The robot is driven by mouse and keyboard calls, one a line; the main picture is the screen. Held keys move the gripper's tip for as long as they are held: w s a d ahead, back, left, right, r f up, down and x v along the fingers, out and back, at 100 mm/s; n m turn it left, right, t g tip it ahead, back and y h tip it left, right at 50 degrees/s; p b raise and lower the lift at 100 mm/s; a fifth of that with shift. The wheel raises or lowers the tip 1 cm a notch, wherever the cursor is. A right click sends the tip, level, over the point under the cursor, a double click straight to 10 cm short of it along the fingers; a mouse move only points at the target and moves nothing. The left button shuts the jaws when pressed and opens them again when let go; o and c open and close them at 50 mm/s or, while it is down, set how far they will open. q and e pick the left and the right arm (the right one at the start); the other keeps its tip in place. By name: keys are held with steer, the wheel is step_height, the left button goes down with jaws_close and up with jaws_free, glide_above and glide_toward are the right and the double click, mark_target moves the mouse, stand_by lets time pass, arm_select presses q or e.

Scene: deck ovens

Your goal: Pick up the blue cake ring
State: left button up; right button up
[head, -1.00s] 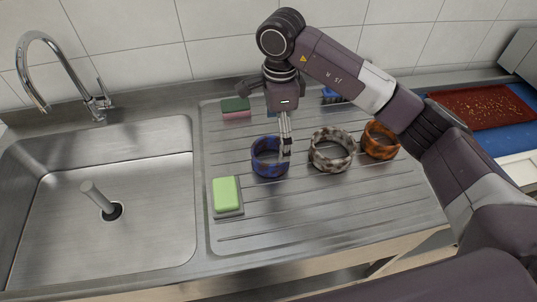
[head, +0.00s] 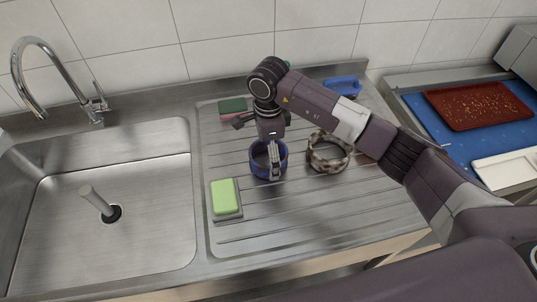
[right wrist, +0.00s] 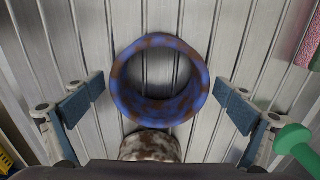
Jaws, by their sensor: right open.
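The blue cake ring (head: 257,163), blue with brown mottling, stands on the grooved metal drainboard (head: 300,215). My right gripper (head: 273,172) is over it from above, with a finger in front of part of the ring in the head view. In the right wrist view the ring (right wrist: 160,42) lies between the two widely spread, blue-padded fingers of the right gripper (right wrist: 160,105). Gaps show on both sides, so the fingers look apart from it. The gripper is open and empty. My left gripper is not in view.
A grey-brown mottled ring (head: 325,160) stands close to the right. A green sponge block (head: 226,195) lies in front left, and a green-and-pink sponge (head: 232,106) behind. A blue item (head: 343,86) sits at the back. The sink (head: 100,220) is left.

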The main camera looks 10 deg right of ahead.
steer(key=c, duration=1.3)
